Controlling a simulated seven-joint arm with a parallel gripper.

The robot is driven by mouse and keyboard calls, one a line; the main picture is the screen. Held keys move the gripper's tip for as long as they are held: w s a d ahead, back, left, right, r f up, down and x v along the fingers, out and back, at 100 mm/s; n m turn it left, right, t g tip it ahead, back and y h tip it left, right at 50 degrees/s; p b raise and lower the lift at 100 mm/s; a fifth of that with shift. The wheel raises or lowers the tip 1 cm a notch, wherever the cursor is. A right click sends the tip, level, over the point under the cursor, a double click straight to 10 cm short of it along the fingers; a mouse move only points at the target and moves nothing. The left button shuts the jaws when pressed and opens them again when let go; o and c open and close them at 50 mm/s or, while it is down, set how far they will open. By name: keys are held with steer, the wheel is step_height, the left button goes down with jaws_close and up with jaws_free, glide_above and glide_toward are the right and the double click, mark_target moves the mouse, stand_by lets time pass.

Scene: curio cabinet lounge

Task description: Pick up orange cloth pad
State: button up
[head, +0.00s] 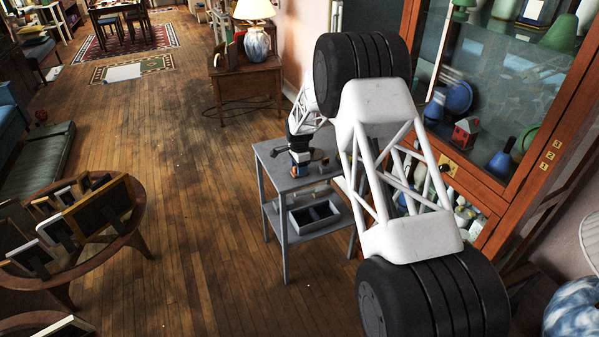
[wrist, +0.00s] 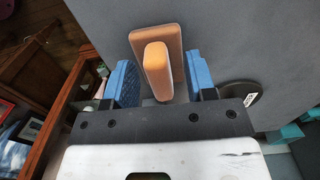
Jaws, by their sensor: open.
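The orange cloth pad (wrist: 145,42) shows in the wrist view as a flat orange slab with a raised orange block on it. It lies on a grey tabletop (wrist: 230,30). My gripper (wrist: 160,68) is open, with one blue finger on each side of the raised block. A gap shows on both sides, so the fingers appear not to touch it. In the head view my gripper (head: 300,162) is low over the small grey table (head: 268,153); the pad is too small and covered to make out clearly there.
A dark round disc (wrist: 240,95) lies close beside the right finger. A grey divided tray (head: 314,216) sits on the table's lower shelf. A wood-framed glass cabinet (head: 480,185) stands right of the table.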

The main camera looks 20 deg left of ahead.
jaws_close()
stand_by(0.3)
steer(key=shift+r, duration=0.15)
steer(key=shift+r, duration=1.4)
steer(key=shift+s+r, duration=0.1)
steer(key=shift+r, duration=0.25)
steer(key=s+d+r, duration=0.1)
steer(key=s+d, duration=0.7)
steer(key=s, duration=0.5)
steer(key=shift+s+d+r, duration=0.15)
steer(key=shift+s+d, duration=0.05)
steer(key=shift+s, duration=0.05)
